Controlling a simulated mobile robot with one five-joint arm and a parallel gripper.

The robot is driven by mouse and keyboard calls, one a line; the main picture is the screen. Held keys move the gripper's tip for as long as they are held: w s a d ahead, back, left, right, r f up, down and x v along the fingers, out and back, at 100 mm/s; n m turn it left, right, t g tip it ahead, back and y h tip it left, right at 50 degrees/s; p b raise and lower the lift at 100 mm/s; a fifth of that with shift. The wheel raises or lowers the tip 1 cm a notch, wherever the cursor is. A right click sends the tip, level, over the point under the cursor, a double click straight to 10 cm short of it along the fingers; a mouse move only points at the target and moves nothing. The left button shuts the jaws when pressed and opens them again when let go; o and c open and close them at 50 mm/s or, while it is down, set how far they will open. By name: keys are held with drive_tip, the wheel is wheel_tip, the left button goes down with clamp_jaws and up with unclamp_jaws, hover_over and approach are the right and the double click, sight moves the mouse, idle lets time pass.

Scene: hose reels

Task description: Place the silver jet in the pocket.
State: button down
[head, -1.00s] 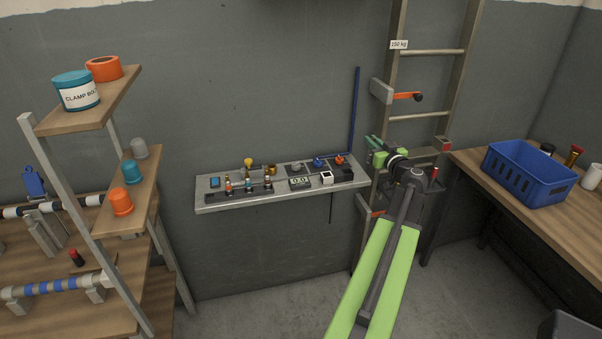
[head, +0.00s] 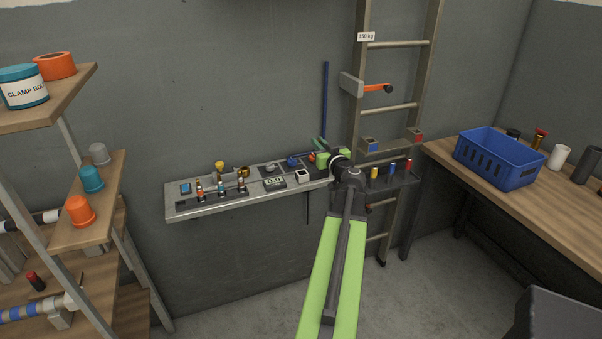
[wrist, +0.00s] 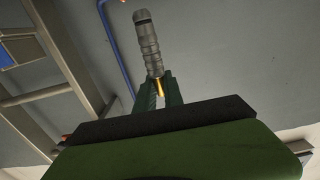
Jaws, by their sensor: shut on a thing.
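My gripper (head: 319,144) is above the right end of the grey wall shelf (head: 205,207), in front of the wall. In the wrist view its green fingers (wrist: 160,88) are shut on a grey, ridged, silver-looking cylinder, which I take to be the silver jet (wrist: 149,42). The jet points up and away from the fingers, with a brass-coloured part showing between them. In the head view I cannot make out the jet. I cannot tell which opening is the pocket; the shelf's right end is partly hidden by my gripper.
The shelf carries several small fittings and a display (head: 275,183). A ladder (head: 390,107) with an orange-handled lever (head: 377,88) stands right of my gripper. A dark tray (head: 399,180) holds yellow, blue and red pieces. A blue basket (head: 497,163) sits on the right bench.

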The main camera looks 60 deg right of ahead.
drive_tip(key=w+f+b, duration=0.4)
drive_tip(key=f, duration=0.1)
drive_tip(key=w+f+b, duration=0.2)
drive_tip(key=f+b, duration=0.1)
drive_tip(key=shift+w+a+f, duration=0.2)
drive_tip(key=shift+w+a, duration=0.05)
drive_tip(key=shift+a, duration=0.15)
drive_tip(key=shift+r, duration=0.2)
drive_tip(key=shift+f, duration=0.1)
drive_tip(key=c, duration=1.9)
unclamp_jaws()
drive_tip(key=shift+f, duration=0.1)
drive_tip(key=o, duration=0.4)
drive_tip(key=shift+o, duration=0.2)
